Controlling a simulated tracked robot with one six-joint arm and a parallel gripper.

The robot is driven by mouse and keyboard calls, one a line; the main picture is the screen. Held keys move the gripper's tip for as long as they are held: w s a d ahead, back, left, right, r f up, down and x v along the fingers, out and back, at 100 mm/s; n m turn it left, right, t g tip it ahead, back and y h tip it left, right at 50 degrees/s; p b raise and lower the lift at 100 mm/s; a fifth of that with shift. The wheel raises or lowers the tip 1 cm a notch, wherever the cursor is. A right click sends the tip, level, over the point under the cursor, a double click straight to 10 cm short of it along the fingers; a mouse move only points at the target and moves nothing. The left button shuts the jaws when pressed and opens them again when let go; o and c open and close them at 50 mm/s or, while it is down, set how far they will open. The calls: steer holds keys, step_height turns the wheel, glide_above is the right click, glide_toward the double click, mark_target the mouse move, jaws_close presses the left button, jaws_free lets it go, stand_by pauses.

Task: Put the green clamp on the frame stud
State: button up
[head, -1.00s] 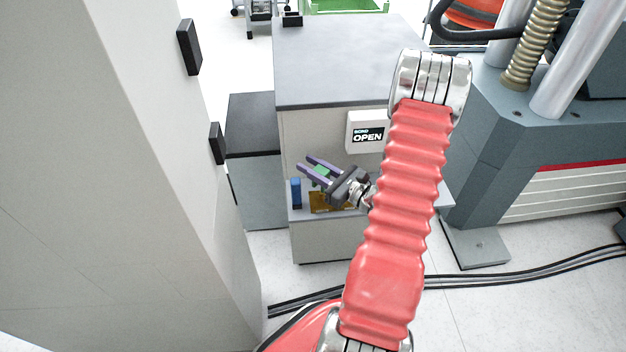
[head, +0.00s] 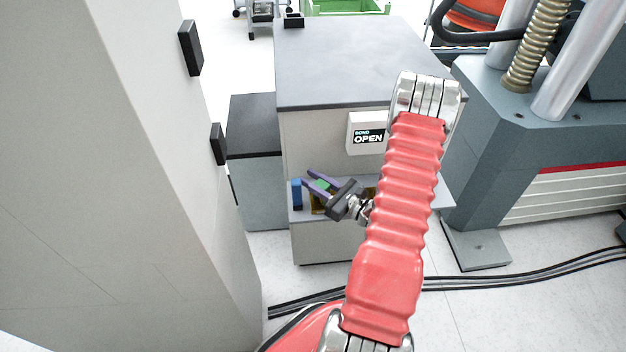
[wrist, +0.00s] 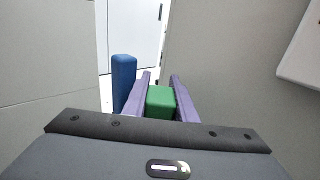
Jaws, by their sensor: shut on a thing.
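My gripper (head: 318,183) has two purple fingers and is shut on the green clamp (head: 321,184). In the wrist view the green clamp (wrist: 160,101) sits between the two fingers, with the inner faces against its sides. In the head view the gripper is in front of the grey cabinet, near its low shelf. A blue upright block (head: 296,194) stands just left of the fingers; it also shows in the wrist view (wrist: 124,84). I cannot make out the frame stud in these views.
A brownish-yellow piece (head: 318,204) is partly hidden behind my gripper on the shelf (head: 300,216). A white box (head: 366,133) reading "BOND OPEN" is on the cabinet. A grey machine (head: 500,150) stands at right, a pale column (head: 130,180) at left. Cables (head: 470,281) cross the floor.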

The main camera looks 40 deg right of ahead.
steer(key=shift+f, duration=0.2)
steer(key=o, duration=0.8)
steer(key=shift+s+r, duration=0.1)
steer(key=shift+r, duration=0.05)
steer(key=s+d, duration=0.2)
steer(key=s, duration=0.9)
steer(key=shift+s, duration=0.35)
steer(key=shift+d, duration=0.1)
